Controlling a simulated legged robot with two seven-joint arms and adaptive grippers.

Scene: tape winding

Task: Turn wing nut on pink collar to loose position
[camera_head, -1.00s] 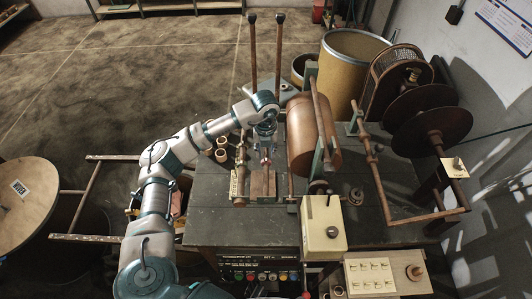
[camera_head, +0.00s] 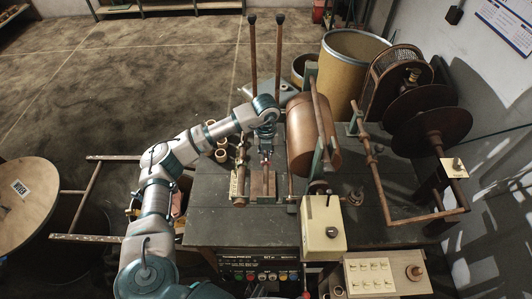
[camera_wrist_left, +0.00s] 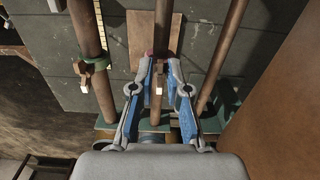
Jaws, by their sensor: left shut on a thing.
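My left gripper (camera_head: 265,156) reaches down to the rods on the dark bench. In the left wrist view, its two blue-lined fingers (camera_wrist_left: 163,62) stand on either side of the middle copper rod (camera_wrist_left: 161,35). A little pink of the collar (camera_wrist_left: 149,54) shows by the left fingertip; the fingers hide most of it. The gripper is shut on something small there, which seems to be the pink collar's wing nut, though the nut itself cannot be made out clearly. My right gripper is not in view.
A green collar (camera_wrist_left: 95,66) with a small brown nut sits on the rod to the left. A large copper drum (camera_head: 313,132) stands close on the right. The green-grey bench (camera_head: 225,225) is clear toward the front. A cream control box (camera_head: 322,228) stands at the front right.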

